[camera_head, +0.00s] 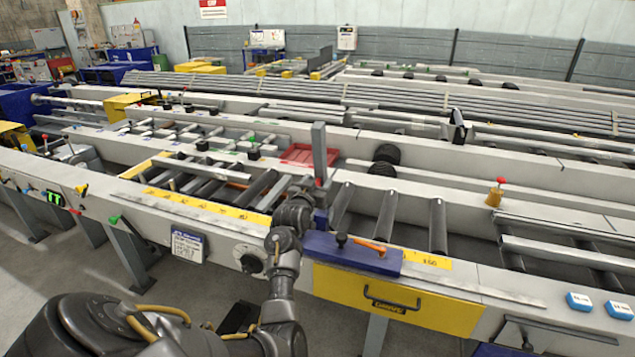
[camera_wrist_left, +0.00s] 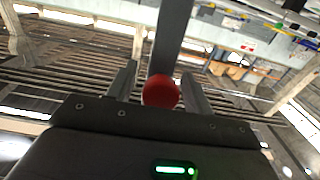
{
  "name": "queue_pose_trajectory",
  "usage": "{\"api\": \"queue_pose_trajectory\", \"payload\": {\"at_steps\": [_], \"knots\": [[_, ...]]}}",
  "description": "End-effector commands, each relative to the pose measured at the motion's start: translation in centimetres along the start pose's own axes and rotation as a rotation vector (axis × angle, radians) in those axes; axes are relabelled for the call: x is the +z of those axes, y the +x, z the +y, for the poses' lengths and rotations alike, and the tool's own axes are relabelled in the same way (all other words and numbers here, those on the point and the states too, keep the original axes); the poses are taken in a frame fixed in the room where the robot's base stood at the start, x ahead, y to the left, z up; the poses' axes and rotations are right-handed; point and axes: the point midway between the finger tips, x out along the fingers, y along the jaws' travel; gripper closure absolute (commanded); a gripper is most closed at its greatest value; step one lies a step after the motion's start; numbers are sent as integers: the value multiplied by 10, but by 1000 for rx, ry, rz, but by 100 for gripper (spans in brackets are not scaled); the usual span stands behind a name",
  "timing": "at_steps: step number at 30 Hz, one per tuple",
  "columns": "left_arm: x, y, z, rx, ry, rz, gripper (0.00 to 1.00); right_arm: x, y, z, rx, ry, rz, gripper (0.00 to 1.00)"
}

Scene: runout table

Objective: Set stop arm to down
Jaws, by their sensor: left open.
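The stop arm (camera_head: 319,150) is a grey flat bar standing upright above the roller table, beside the blue stop carriage (camera_head: 350,253). In the left wrist view the grey bar (camera_wrist_left: 173,35) runs up from a round red knob (camera_wrist_left: 161,91). My left gripper (camera_head: 316,186) is at the lower part of the bar. Its jaws are open, with one finger on each side of the red knob in the left wrist view; I cannot tell whether they touch it. The gripper and wrist hide the bar's lower end in the head view. My right gripper is not in view.
The blue carriage carries a black knob (camera_head: 341,239) and an orange lever (camera_head: 369,246). A yellow drawer (camera_head: 400,300) is below it. Rollers (camera_head: 388,220) lie right of the bar, and a red tray (camera_head: 296,154) lies behind it. A red-topped yellow post (camera_head: 494,195) stands further right.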

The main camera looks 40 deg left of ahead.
Motion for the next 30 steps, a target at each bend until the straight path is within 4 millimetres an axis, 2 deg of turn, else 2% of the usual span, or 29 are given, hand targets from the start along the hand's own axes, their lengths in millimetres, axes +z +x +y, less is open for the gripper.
{"api": "queue_pose_trajectory", "payload": {"at_steps": [5,6,17,25,30], "knots": [[0,0,0,0,0,0,49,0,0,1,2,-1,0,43],[0,0,0,0,0,0,51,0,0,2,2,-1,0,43],[0,0,0,0,0,0,98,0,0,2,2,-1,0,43],[-2,2,2,3,0,-9,100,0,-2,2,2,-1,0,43],[-6,12,14,18,1,-58,100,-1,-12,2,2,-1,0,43]]}}
